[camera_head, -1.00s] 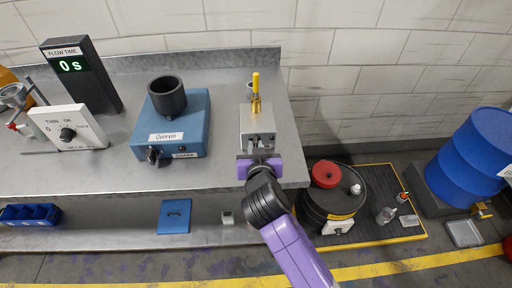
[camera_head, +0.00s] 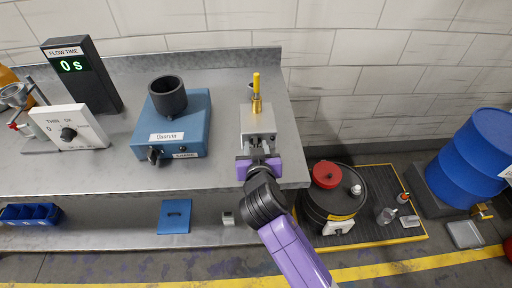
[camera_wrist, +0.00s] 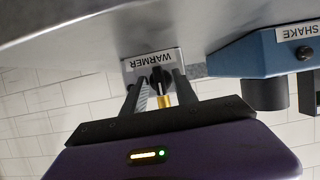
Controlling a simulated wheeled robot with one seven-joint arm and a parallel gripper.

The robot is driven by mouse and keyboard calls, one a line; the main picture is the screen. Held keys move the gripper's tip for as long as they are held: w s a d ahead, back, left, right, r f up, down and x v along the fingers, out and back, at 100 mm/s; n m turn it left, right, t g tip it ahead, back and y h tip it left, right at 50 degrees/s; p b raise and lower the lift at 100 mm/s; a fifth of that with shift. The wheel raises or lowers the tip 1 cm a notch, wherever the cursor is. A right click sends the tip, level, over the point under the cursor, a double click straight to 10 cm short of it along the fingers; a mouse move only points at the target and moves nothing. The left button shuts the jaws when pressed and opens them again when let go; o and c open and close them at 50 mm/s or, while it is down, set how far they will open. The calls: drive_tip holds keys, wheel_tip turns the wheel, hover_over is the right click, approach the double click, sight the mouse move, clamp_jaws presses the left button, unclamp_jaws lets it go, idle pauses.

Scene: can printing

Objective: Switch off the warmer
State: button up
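The warmer (camera_head: 257,121) is a small pale grey metal box at the right end of the metal bench, with a brass cup and yellow rod (camera_head: 256,92) on top. Its front panel shows upside down in the wrist view, with a WARMER label (camera_wrist: 152,63) and a small black knob (camera_wrist: 160,79). My gripper (camera_head: 258,158) is at the front of the box in the head view. In the wrist view my gripper (camera_wrist: 160,85) is open, one finger on each side of the knob. Contact with the knob cannot be told. The knob's setting is unclear.
A blue shaker (camera_head: 182,130) with a black cup stands left of the warmer. Further left are a white dial panel (camera_head: 68,127) and a flow time display (camera_head: 80,75) reading 0 s. A black drum (camera_head: 329,205) stands right of the bench, a blue barrel (camera_head: 470,155) beyond it.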

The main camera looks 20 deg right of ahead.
drive_tip(key=b+v, duration=0.1)
drive_tip(key=v, duration=0.6)
drive_tip(key=shift+s+a, duration=0.1)
drive_tip(key=shift+s, duration=0.15)
drive_tip(key=shift+s+r, duration=0.1)
drive_tip(key=shift+r, duration=0.05)
